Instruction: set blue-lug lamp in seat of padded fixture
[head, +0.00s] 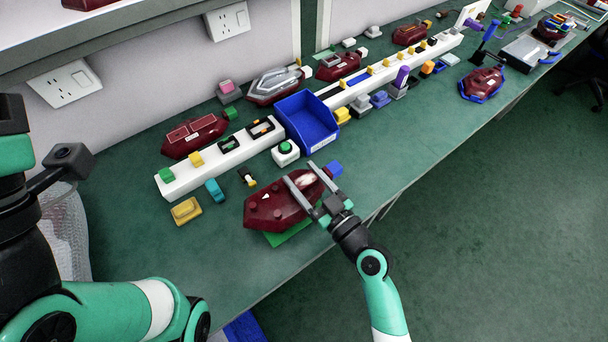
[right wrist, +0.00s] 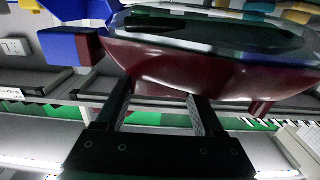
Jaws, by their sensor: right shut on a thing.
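The dark red lamp with a blue lug (head: 270,208) is at the front middle of the green bench in the head view. Its blue lug (head: 334,169) points to the upper right. My right gripper (head: 301,173) is shut on the lamp near its lug end. In the right wrist view the lamp (right wrist: 190,68) lies across the fingers, with the blue lug (right wrist: 75,46) at the left. A green flat piece (head: 291,234) shows partly under the lamp; I cannot tell whether it is the padded fixture or whether they touch. My left arm is at the left; its fingers are out of view.
A blue bin (head: 308,124) stands behind the lamp, beside a long white rail (head: 225,152) with several small parts. A yellow block (head: 186,211) and a teal block (head: 214,190) lie to the left. Other red lamps (head: 195,135) stand behind. The bench's front edge is close on the right.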

